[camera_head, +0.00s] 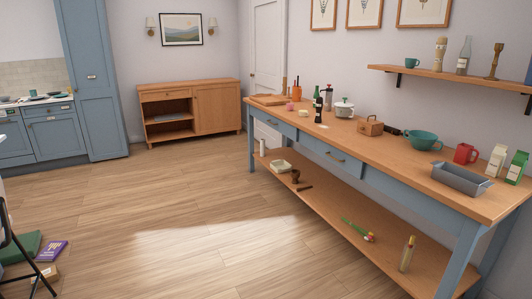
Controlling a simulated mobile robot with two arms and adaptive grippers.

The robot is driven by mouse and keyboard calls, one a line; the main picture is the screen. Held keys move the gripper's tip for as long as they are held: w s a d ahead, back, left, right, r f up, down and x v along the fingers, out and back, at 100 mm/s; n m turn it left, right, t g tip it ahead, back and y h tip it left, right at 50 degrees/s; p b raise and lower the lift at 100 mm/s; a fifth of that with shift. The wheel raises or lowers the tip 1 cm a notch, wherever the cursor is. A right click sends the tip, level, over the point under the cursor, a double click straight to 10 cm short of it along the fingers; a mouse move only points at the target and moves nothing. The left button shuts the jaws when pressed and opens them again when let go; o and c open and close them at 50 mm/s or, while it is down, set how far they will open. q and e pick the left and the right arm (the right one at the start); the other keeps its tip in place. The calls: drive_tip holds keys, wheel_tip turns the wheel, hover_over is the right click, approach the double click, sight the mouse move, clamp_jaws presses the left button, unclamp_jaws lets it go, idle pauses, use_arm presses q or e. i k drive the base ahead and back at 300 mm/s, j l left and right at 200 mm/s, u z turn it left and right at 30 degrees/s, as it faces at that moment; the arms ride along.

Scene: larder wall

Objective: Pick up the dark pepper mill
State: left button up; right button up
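A tall, slim, dark object (319,109) stands upright on the long wooden worktable, near the middle of its left half. It looks like the dark pepper mill, but it is small in the picture and I cannot be sure. A white pot with a dark lid knob (344,108) stands to its right, and a grey-white upright item (328,98) stands close behind it. A small dark brown object (295,176) stands on the table's lower shelf; I cannot tell what it is. Neither of my grippers is in view.
The worktable (376,152) also carries a wooden box (370,126), a teal bowl (422,140), a red mug (465,153) and a grey tin (462,181). A wall shelf (450,77) hangs above. The floor left of the table is clear; books (52,251) and a chair are at lower left.

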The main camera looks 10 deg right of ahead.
sight(318, 108)
drive_tip(key=i+l+z, duration=0.3)
drive_tip(key=i, duration=0.6)
drive_tip(key=i+z, duration=0.25)
drive_tip(key=i, duration=0.65)
